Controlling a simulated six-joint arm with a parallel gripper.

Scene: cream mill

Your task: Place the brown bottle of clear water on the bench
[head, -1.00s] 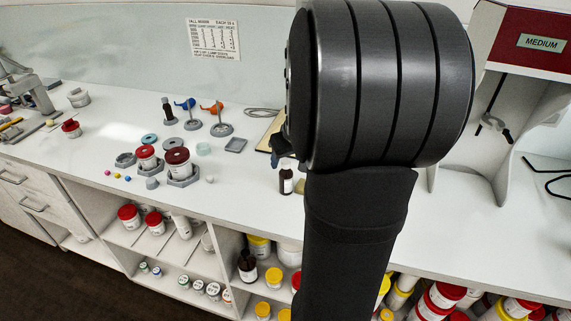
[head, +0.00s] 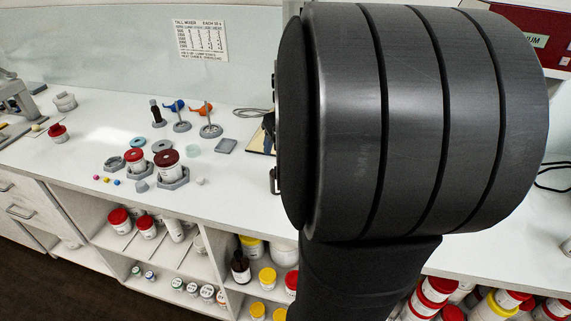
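My own thick dark arm link (head: 410,125) fills the right middle of the head view and hides the bench behind it. My gripper is hidden behind it, so I cannot see its fingers or what they hold. A brown bottle (head: 240,268) with a pale label stands on the shelf below the bench (head: 85,150). The small brown bottle seen earlier at the bench front is now hidden by my arm. A dark bottle-like shape (head: 156,112) stands on a grey base at the back; I cannot tell its contents.
Red-lidded jars (head: 136,160) sit in grey holders on the bench. Blue (head: 175,106) and orange (head: 202,108) pieces stand on posts behind them. A tan board (head: 259,141) lies partly behind my arm.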

